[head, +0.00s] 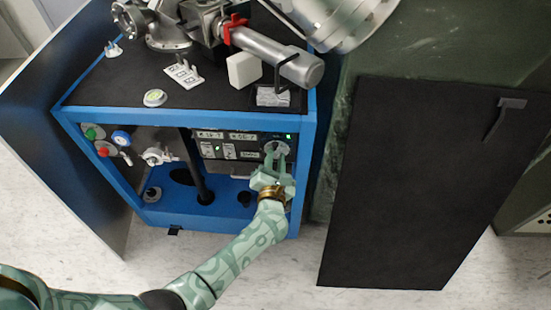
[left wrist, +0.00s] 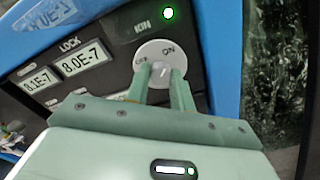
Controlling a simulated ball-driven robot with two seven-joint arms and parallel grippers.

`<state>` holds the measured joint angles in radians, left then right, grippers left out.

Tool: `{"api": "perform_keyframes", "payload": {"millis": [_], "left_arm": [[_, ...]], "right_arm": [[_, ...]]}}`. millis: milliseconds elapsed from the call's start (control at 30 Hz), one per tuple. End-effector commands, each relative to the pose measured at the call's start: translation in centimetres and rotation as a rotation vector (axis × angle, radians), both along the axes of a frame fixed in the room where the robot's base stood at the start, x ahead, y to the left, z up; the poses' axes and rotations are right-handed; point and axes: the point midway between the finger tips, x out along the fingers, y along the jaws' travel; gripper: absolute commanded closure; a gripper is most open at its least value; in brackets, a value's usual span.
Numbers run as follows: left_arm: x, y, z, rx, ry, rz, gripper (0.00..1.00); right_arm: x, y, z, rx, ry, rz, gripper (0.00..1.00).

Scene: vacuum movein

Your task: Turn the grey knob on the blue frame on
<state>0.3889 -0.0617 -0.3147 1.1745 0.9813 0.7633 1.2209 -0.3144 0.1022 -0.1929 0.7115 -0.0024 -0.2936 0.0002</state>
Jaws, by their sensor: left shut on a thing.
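The grey knob (left wrist: 157,49) is a round dial marked OFF and ON, set in a black control panel on the blue frame (head: 230,215). In the head view the knob (head: 277,147) is at the panel's right end. My left gripper (head: 276,160) reaches it from below. In the left wrist view my left gripper (left wrist: 163,72) is shut on the knob's raised middle grip, one finger on each side. The fingers hide the lower part of the dial. A green light (left wrist: 168,13) glows above the knob. My right gripper is not in view.
Two lit displays (left wrist: 62,73) sit left of the knob. Valves and gauges (head: 121,138) are at the frame's left. Metal vacuum parts (head: 270,55) stand on the black top. A black board (head: 425,180) is to the right. Pale floor is clear in front.

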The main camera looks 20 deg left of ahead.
Motion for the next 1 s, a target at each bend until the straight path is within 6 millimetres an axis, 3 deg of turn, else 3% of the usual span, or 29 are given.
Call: {"api": "perform_keyframes", "payload": {"millis": [333,367,400,433,767,867,1000], "left_arm": [[-0.2,-0.1,-0.4,0.002,0.009,-0.002,1.00],[-0.2,-0.1,-0.4,0.002,0.009,-0.002,0.69],[-0.2,-0.1,-0.4,0.001,0.008,-0.001,0.57],[-0.2,-0.1,-0.4,0.001,0.008,-0.001,0.55],[-0.5,-0.1,-0.1,0.000,0.003,-0.001,0.55],[-1.7,-0.5,0.1,0.000,0.003,-0.002,0.55],[-4.9,-1.4,0.2,-0.001,0.003,-0.001,0.55]], "right_arm": [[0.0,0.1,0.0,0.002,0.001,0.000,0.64],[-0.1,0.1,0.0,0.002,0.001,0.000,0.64],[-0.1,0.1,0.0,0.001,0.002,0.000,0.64],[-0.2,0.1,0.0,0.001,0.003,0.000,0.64],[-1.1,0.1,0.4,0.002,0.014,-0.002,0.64],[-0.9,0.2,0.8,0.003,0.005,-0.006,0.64],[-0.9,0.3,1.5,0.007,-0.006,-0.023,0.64]]}}
